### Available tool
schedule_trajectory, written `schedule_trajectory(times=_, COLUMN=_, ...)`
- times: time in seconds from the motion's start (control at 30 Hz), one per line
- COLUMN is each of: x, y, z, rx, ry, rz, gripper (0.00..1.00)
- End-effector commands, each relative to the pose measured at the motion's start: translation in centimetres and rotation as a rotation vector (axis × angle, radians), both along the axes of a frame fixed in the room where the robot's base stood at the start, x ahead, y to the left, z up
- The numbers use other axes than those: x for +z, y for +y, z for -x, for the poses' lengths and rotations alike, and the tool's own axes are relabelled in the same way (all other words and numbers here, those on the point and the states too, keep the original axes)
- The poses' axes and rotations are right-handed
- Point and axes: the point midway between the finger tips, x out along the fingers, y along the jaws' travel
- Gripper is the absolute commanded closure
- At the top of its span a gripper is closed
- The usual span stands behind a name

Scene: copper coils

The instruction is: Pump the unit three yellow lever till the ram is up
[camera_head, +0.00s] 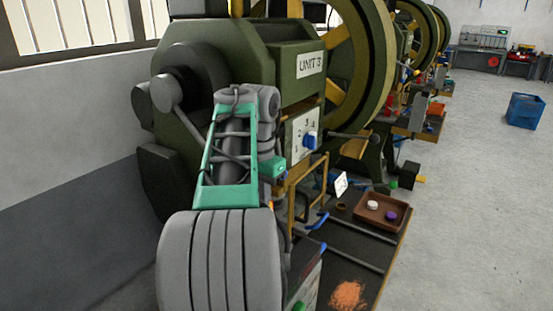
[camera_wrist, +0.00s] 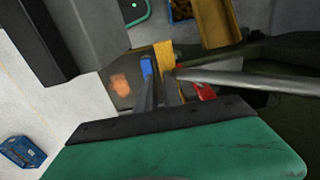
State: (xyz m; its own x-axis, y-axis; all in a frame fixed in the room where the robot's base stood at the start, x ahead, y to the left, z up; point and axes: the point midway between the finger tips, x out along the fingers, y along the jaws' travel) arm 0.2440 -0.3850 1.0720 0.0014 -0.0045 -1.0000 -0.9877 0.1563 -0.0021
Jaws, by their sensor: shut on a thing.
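The unit three machine (camera_head: 285,62) is a dark green press with a large wheel and a "UNIT 3" label. In the wrist view, my gripper (camera_wrist: 165,80) points at a yellow bar (camera_wrist: 164,52), which looks like the lever. Its fingers are shut on this bar. In the head view, my teal and grey arm stands in front of the machine and I cannot make out the fingertips. A yellow frame (camera_head: 292,205) shows beside the arm, low on the machine. I cannot pick out the ram, so its height is unclear.
A numbered plate with a blue knob (camera_head: 310,140) is on the machine's front. A brown tray (camera_head: 381,212) holds a white and a purple piece. An orange pile (camera_head: 347,295) lies on the dark bench. A grey rod (camera_wrist: 240,80) crosses close to the fingers. A blue crate (camera_head: 525,110) stands on open floor.

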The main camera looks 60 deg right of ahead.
Motion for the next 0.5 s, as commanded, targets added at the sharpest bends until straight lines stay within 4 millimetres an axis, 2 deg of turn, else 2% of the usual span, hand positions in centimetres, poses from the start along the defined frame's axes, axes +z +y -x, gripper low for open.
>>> schedule_trajectory(times=0.03, x=-1.1, y=0.1, z=0.0, rx=-0.002, ry=0.008, rz=-0.014, gripper=1.0)
schedule_trajectory(times=0.3, x=-1.0, y=0.1, z=0.0, rx=-0.003, ry=0.009, rz=-0.017, gripper=1.0)
schedule_trajectory(times=0.5, x=-2.7, y=0.0, z=-1.0, rx=-0.002, ry=0.01, rz=-0.018, gripper=1.0)
